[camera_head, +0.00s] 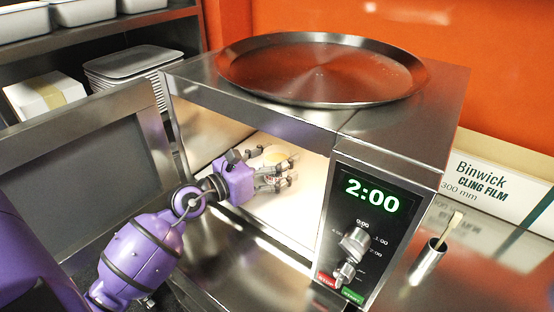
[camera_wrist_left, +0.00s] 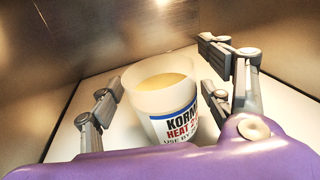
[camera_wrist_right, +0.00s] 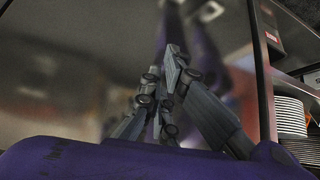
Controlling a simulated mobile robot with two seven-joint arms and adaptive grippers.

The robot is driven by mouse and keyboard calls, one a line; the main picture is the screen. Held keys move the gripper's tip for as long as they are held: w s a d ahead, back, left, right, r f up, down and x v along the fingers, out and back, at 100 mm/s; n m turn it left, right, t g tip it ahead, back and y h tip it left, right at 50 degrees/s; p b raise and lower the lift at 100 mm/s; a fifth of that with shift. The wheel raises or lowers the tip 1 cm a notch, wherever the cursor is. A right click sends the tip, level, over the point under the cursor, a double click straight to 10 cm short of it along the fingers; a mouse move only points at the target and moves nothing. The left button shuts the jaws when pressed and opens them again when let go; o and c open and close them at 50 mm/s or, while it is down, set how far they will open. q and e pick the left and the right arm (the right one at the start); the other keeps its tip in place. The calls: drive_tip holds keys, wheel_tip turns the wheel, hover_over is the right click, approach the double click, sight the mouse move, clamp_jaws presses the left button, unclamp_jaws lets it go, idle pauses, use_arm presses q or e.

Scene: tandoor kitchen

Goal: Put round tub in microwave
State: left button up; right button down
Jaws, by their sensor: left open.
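The round tub (camera_wrist_left: 165,103) is a pale, translucent tub with a "KORMA" label and yellowish contents. It stands upright on the light floor inside the microwave (camera_head: 400,158). In the head view the tub (camera_head: 275,154) shows only in part behind my fingers. My left gripper (camera_head: 275,173) reaches through the microwave's opening. Its fingers are spread apart, one on each side of the tub, with visible gaps in the left wrist view. The microwave door (camera_head: 85,175) is wide open to the left. My right gripper (camera_wrist_right: 165,85) appears shut, its fingers together with nothing seen between them.
A round metal tray (camera_head: 320,70) lies on top of the microwave. A cling film box (camera_head: 495,190) and a small metal cup (camera_head: 428,260) are at the right. Stacked trays (camera_head: 130,65) and a white box (camera_head: 45,95) sit on shelving at the left.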

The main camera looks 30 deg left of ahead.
use_arm(q)
drive_tip(key=b+v, duration=0.1)
drive_tip(key=v, duration=0.4)
drive_tip(key=b+v, duration=0.1)
drive_tip(key=v, duration=0.5)
drive_tip(key=shift+f+b, duration=0.2)
drive_tip(key=shift+b, duration=0.15)
drive_tip(key=shift+s+a+r, duration=0.1)
drive_tip(key=shift+s+a, duration=0.05)
drive_tip(key=shift+s, duration=0.1)
drive_tip(key=shift+s+r, duration=0.15)
use_arm(e)
drive_tip(key=f, duration=0.2)
drive_tip(key=shift+s+f, duration=0.25)
drive_tip(key=shift+f, duration=0.1)
drive_tip(key=shift+s+f, duration=0.1)
